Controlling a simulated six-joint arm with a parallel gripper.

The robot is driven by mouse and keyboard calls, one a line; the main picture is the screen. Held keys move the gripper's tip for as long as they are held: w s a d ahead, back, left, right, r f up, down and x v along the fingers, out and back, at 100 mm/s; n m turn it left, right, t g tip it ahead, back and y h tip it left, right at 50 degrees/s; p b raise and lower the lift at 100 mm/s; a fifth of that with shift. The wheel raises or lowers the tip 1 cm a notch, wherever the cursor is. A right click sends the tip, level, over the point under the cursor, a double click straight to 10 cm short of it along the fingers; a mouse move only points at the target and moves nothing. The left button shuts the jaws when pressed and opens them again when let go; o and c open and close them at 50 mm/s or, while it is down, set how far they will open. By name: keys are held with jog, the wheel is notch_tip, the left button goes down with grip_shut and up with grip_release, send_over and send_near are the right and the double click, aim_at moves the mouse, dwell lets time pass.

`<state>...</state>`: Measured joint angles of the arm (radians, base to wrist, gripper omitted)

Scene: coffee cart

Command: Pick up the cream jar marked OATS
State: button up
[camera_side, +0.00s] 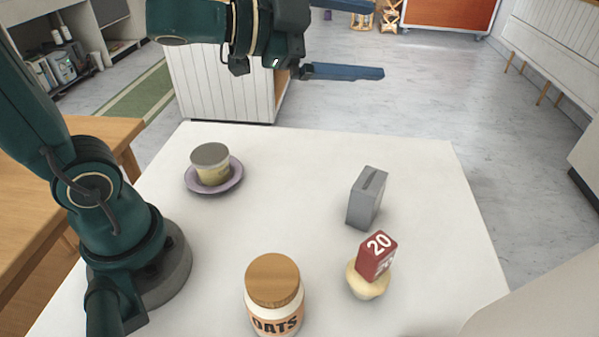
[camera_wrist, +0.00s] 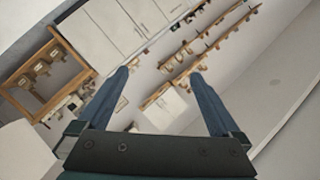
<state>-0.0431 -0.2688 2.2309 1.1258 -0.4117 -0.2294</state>
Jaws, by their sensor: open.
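The cream jar marked OATS (camera_side: 274,305) stands upright at the front of the white table in the side view. My gripper (camera_side: 345,40) is high up, beyond the table's far edge in the picture and well away from the jar. In the wrist view my gripper (camera_wrist: 160,85) has its two blue fingers wide apart with nothing between them. The jar does not show in the wrist view.
A red block marked 20 (camera_side: 377,255) rests on a pale muffin-like item (camera_side: 367,284), right of the jar. A grey slotted box (camera_side: 366,198) stands behind them. A lidded cup (camera_side: 211,168) sits on a purple saucer (camera_side: 231,182) at the back left. The white table's (camera_side: 300,170) middle is clear.

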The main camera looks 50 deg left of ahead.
jog(key=s+d+f+m+g+h, duration=0.1)
jog(key=d+f+m+g+h, duration=0.4)
jog(key=f+m, duration=0.1)
jog(key=m+g+h, duration=0.2)
jog(key=m+g, duration=0.3)
jog(key=g, duration=1.1)
send_near(280, 332)
jog(key=v, duration=0.3)
jog(key=shift+w+r, duration=0.15)
jog(key=shift+r, duration=0.25)
jog(key=shift+s+f, duration=0.25)
jog(key=shift+f, duration=0.2)
jog(key=shift+n, duration=0.3)
jog(key=x, duration=1.2)
jog(key=shift+w, duration=0.1)
